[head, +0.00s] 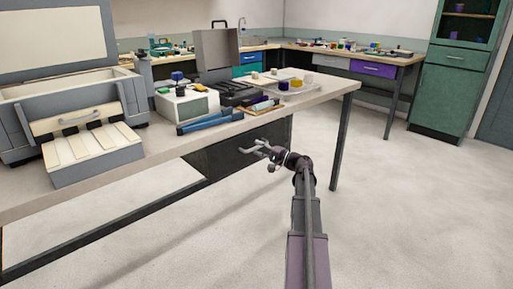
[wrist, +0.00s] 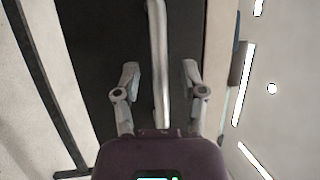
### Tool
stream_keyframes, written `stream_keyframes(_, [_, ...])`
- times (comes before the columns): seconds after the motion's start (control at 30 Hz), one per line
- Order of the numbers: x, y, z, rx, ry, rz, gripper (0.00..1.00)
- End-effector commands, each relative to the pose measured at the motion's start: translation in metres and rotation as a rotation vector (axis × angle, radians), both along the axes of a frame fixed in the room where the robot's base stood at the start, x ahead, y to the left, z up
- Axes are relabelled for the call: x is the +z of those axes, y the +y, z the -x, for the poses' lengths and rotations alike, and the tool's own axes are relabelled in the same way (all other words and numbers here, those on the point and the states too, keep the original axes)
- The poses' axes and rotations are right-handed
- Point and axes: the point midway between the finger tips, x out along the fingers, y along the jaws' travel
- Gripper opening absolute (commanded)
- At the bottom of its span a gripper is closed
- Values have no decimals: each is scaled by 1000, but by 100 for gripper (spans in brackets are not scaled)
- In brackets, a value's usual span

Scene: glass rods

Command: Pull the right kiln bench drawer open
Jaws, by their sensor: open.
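The kiln bench (head: 330,90) runs across the head view, with a dark drawer (head: 225,158) under the right part of its top. The drawer front looks flush under the top. My gripper (head: 262,149) is in front of this drawer. In the wrist view the dark drawer front (wrist: 95,50) fills the middle, and a pale bar handle (wrist: 158,45) crosses it. My gripper (wrist: 160,72) is open, with one finger on each side of the bar. The fingers look apart from it. The handle is hard to make out in the head view.
A kiln (head: 65,100) stands on the bench at left. A white box-shaped device (head: 187,106), blue rods (head: 210,122) and a tray (head: 293,90) are on the top. A bench leg (head: 341,145) stands right of the drawer. The floor (head: 420,215) at right is clear.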

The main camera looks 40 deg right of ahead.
Motion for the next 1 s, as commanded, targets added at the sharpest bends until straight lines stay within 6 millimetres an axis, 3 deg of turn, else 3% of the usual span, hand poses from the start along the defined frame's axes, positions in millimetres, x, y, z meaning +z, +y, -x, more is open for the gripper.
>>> stream_keyframes(0.43, [1, 4, -6, 0, 0, 0, 54])
stream_keyframes(0.47, [1, 4, -6, 0, 0, 0, 48])
stream_keyframes(0.6, [1, 4, -6, 1, 0, 0, 6])
stream_keyframes(0.63, [1, 4, -6, 1, 0, 0, 0])
stream_keyframes(1.0, [1, 5, -4, 2, 0, 0, 0])
